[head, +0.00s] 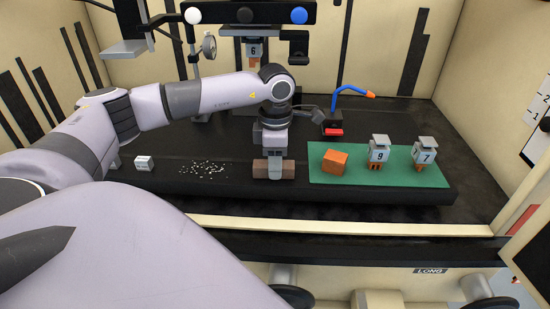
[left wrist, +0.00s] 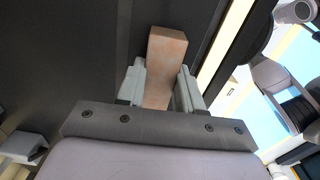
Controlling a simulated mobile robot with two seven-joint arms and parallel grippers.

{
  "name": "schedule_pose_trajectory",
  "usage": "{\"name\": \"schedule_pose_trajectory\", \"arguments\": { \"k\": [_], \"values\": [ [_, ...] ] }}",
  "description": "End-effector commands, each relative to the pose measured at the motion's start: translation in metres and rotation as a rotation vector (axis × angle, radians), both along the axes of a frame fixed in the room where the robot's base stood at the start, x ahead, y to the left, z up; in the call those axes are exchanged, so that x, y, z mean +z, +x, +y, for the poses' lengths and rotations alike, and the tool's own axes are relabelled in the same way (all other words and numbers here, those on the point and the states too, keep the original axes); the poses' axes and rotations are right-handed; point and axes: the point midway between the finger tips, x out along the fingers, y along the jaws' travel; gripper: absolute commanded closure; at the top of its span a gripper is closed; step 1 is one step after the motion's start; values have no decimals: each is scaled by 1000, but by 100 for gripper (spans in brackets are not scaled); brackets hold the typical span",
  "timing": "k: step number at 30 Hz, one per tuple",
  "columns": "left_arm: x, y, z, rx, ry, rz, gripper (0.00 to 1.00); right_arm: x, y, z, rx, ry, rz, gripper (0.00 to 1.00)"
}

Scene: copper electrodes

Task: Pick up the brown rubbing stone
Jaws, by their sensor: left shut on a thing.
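The brown rubbing stone (head: 288,169) is a plain brown block near the front of the black bench, left of the green mat. My left gripper (head: 274,177) points down and is shut on its middle, with the stone's ends showing on both sides. In the left wrist view the stone (left wrist: 166,58) sits between the two grey fingers of my left gripper (left wrist: 160,85) and reaches out beyond them. I cannot tell whether the stone touches the bench. My right gripper is out of view.
A green mat (head: 395,179) holds an orange block (head: 335,162) and two numbered pieces, 9 (head: 379,155) and 7 (head: 424,154). White crumbs (head: 205,168) and a small white block (head: 144,163) lie left. A blue hose with an orange tip (head: 350,92) stands behind.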

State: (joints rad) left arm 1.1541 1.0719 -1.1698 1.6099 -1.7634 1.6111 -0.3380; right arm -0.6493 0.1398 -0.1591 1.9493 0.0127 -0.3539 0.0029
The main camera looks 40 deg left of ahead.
Motion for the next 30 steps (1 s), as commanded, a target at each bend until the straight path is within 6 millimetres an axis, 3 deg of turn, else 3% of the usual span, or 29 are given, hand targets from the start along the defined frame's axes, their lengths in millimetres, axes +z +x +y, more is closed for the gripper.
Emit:
{"name": "schedule_pose_trajectory", "arguments": {
  "k": [8, 21, 24, 30],
  "values": [
    [37, 2, -1, -1, -2, -10, 100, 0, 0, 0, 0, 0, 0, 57],
    [165, 1, 0, -1, -1, -9, 100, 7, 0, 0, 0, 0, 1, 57],
    [183, 1, 0, 0, 0, -7, 100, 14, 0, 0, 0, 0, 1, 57],
    [198, 1, 0, 0, -1, -5, 100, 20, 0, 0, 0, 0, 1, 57]
  ]
}}
